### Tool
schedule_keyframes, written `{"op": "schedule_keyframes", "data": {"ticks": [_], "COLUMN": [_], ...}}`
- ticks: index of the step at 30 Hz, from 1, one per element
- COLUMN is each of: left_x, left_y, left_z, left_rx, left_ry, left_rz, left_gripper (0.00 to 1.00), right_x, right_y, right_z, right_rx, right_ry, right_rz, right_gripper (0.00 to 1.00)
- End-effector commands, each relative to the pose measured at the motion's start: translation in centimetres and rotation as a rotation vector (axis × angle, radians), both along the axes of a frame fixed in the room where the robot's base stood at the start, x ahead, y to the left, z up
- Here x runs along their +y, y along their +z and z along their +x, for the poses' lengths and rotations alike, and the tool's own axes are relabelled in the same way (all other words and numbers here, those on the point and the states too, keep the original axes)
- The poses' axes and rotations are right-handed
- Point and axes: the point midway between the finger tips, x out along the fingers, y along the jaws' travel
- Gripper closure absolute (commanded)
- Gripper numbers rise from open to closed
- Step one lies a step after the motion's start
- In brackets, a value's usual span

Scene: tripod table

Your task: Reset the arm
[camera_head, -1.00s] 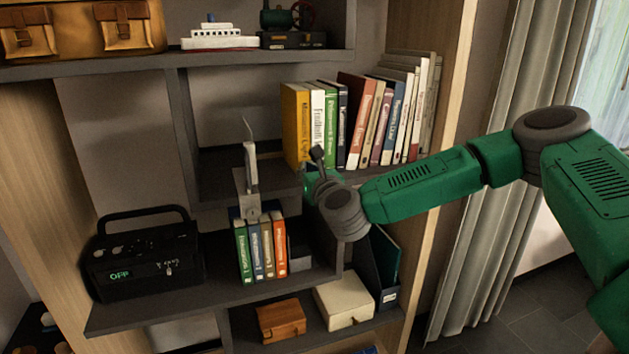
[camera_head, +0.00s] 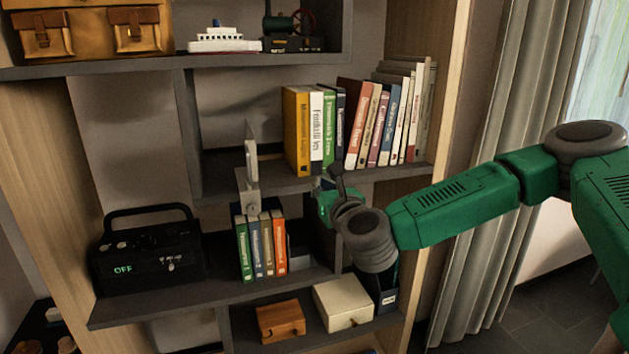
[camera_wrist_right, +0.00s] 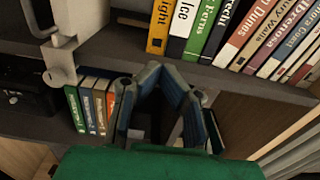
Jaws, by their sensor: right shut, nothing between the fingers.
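My green right arm (camera_head: 455,205) reaches in from the right in front of a shelf unit. My right gripper (camera_head: 325,198) is beside its dark wrist, in front of the shelf right of the small books; its fingertips are partly hidden in the head view. In the right wrist view the fingers (camera_wrist_right: 160,78) lean together, shut and empty, below the upper book row and right of the small books. My left gripper is not in view.
Upright books (camera_head: 355,130) stand on the middle shelf. Small books (camera_head: 262,248) stand lower, below a grey metal object (camera_head: 250,180). A black radio (camera_head: 148,250) is at left. A wooden box (camera_head: 280,321) and white box (camera_head: 343,303) sit below. A curtain (camera_head: 490,150) hangs at right.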

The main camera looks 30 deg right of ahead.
Motion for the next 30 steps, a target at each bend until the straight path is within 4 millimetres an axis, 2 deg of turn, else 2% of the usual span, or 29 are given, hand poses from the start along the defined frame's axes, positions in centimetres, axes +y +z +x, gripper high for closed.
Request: {"op": "schedule_keyframes", "data": {"ticks": [3, 6, 14, 17, 20, 23, 24, 27, 29, 30], "left_x": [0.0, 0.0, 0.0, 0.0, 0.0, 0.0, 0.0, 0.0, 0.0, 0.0], "left_y": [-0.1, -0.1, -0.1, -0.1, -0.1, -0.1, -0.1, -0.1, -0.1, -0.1], "left_z": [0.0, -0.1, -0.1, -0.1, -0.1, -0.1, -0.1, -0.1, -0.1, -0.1], "left_rx": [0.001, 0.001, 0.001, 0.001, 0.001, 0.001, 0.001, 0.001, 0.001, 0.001], "left_ry": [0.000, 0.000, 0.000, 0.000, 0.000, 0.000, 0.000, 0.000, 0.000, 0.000], "left_rz": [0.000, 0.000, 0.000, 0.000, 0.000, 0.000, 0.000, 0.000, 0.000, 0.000], "left_gripper": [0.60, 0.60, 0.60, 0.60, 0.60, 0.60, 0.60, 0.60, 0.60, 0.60], "right_x": [0.5, 0.8, 1.0, 2.2, 5.3, 9.9, 11.7, 15.5, 17.1, 17.8], "right_y": [-0.1, 0.0, -0.1, -1.2, -4.4, -9.4, -11.7, -17.5, -20.9, -23.1], "right_z": [-1.7, -2.5, -3.1, -3.1, -3.6, -5.3, -6.4, -10.0, -12.8, -14.8], "right_rx": [0.002, 0.001, 0.003, 0.039, 0.130, 0.260, 0.313, 0.423, 0.475, 0.504], "right_ry": [0.002, 0.001, 0.002, 0.039, 0.135, 0.302, 0.384, 0.599, 0.743, 0.844], "right_rz": [0.001, -0.001, -0.005, -0.054, -0.195, -0.432, -0.545, -0.836, -1.018, -1.142], "right_gripper": [1.00, 1.00, 1.00, 1.00, 1.00, 1.00, 1.00, 1.00, 1.00, 1.00]}}
